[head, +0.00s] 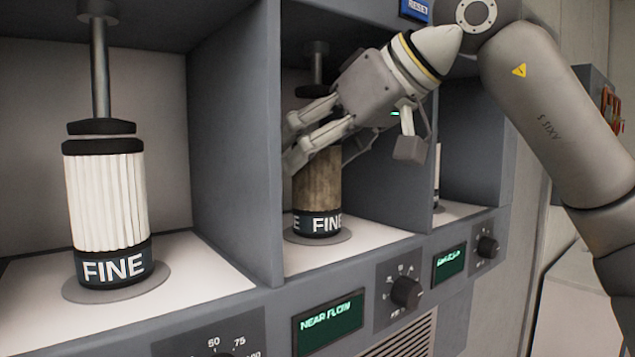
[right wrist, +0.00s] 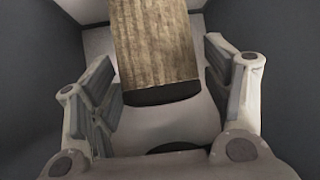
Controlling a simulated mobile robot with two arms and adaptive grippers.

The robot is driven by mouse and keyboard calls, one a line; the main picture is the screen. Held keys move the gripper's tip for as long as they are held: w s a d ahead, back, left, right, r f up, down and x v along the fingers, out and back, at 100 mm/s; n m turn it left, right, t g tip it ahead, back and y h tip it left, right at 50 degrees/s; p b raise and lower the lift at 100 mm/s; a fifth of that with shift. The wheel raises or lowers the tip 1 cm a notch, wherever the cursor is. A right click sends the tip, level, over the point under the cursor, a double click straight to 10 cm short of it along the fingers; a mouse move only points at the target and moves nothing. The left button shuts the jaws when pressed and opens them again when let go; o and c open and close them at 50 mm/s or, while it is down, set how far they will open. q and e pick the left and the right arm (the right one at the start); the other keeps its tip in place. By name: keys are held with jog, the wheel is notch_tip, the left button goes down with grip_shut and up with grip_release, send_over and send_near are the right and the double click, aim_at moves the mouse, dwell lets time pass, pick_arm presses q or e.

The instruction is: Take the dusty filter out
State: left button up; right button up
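The dusty filter (head: 318,185) is brown and ribbed, with a dark FINE band at its base. It stands upright on a round plate in the middle chamber, and its upper part is hidden behind my right gripper (head: 300,138) in the head view. In the right wrist view the dusty filter (right wrist: 155,45) shows ahead, between the two spread fingers of the right gripper (right wrist: 160,80). There are visible gaps on both sides, so the gripper is open and not closed on it. My left gripper is in neither view.
A clean white FINE filter (head: 107,205) stands under a rod in the left chamber. Grey divider walls (head: 235,150) flank the middle chamber closely. The right chamber is partly hidden by my arm.

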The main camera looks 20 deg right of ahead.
jog(key=shift+w, duration=0.1)
jog(key=c, duration=0.7)
jog(key=shift+c, duration=0.8)
jog(key=shift+r, duration=0.15)
